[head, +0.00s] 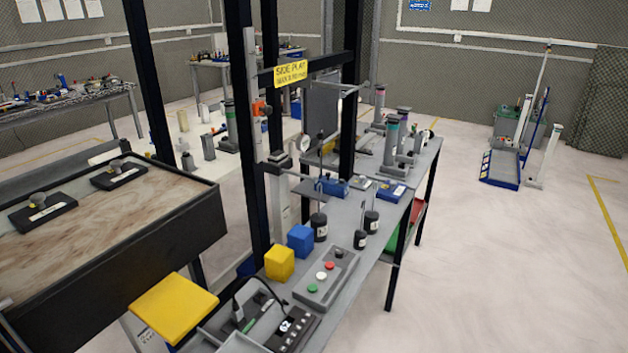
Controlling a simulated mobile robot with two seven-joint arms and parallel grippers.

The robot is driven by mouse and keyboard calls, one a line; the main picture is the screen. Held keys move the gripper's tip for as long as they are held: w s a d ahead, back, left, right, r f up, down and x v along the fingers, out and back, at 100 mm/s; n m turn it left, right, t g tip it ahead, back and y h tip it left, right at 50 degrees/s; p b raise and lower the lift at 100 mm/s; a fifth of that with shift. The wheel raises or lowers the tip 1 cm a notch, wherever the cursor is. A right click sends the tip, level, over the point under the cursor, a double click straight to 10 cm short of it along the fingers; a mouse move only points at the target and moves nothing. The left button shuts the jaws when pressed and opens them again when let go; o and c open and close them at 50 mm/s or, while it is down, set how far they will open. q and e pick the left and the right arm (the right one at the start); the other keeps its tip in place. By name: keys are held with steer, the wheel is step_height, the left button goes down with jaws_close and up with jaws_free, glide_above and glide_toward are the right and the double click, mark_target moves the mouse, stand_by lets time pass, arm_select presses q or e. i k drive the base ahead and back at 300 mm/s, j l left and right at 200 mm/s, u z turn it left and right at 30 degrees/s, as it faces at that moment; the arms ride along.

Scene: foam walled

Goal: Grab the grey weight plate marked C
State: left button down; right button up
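I cannot make out a grey weight plate marked C. Three dark cylindrical weights with pale labels stand on the grey bench (345,272): a left one (319,228), a right one (371,222) and a smaller front one (360,240). Their labels are too small to read. Two dark flat blocks with grey knobs and white labels, a near one (42,212) and a far one (119,174), lie on the brown-topped table at the left. Neither of my grippers is in view.
A yellow cube (279,262), a blue cube (300,240) and a button box (326,280) crowd the bench's near end. A dark upright post (252,140) and a yellow sign (290,73) stand over the bench. The floor at the right (510,260) is clear.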

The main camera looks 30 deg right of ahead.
mark_target(361, 183)
steer(key=l+u, duration=0.9)
steer(key=l, duration=0.3)
steer(key=k+l+u, duration=0.2)
steer(key=l, duration=0.3)
steer(key=l+u, duration=0.1)
steer(key=l, duration=0.35)
steer(key=k+l+u, duration=0.15)
steer(key=l, duration=0.3)
steer(key=k+l, duration=0.1)
steer(key=l, duration=0.35)
steer(key=k+l, duration=0.15)
steer(key=l, duration=0.25)
steer(key=k+l, duration=0.1)
steer(key=l, duration=0.35)
steer(key=k+l+u, duration=0.1)
steer(key=l, duration=0.35)
